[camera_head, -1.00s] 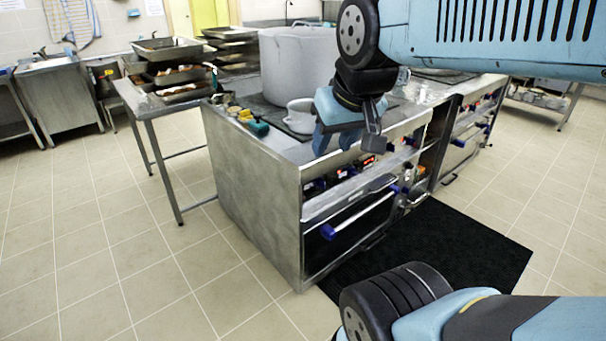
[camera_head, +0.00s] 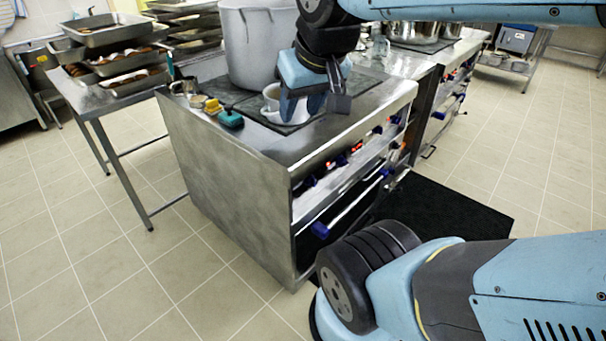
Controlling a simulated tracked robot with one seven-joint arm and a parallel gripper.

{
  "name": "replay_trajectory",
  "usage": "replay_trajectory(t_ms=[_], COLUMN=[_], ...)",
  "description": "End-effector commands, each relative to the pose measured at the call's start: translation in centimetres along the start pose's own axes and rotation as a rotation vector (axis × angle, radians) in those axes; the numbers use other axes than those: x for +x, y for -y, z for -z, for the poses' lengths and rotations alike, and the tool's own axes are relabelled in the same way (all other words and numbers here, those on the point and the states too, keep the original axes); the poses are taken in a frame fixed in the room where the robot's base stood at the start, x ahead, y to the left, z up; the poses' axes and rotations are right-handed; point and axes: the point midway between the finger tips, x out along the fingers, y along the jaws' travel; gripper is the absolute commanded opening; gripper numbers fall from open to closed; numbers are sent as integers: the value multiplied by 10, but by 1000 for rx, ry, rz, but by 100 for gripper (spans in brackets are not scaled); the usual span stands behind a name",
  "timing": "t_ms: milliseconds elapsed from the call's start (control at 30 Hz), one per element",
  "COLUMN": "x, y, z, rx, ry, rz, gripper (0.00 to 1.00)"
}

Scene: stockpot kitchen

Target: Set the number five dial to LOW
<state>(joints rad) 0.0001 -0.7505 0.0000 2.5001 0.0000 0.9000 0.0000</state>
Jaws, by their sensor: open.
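The steel range (camera_head: 225,180) stands in the middle of the view, with a row of dark blue and red dials (camera_head: 341,160) along its front panel below the top edge. The dials are small and partly under the overhanging edge. I cannot read their numbers or the LOW mark, so I cannot tell which is number five. My gripper (camera_head: 314,106) is open and empty. In the picture it overlaps the cooktop's front part and the white pot, above and behind the dial row. It does not appear to touch any dial.
A large stockpot (camera_head: 258,45) and a small white pot (camera_head: 272,97) stand on the cooktop. A yellow and teal sponge group (camera_head: 229,118) lies at its left corner. An oven handle (camera_head: 350,205) sticks out below the dials. A black mat (camera_head: 445,215) covers the floor in front.

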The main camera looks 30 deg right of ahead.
Motion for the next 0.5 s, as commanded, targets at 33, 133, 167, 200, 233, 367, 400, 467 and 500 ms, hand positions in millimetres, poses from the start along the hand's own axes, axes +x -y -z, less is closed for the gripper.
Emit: replay_trajectory(t_ms=[33,133,167,200,233,367,400,467,500], x=[0,1,2,4,6,23,30,42,50], y=[0,0,0,0,0,-6,-7,-9,-10], z=[0,1,1,2,2,7,8,11,12], rx=[0,1,3,6,10,34,45,64,78], ry=[0,4,9,18,28,97,125,170,199], rz=[0,1,1,3,5,20,29,44,55], gripper=[43,52,55,59,62,68,68,68,68])
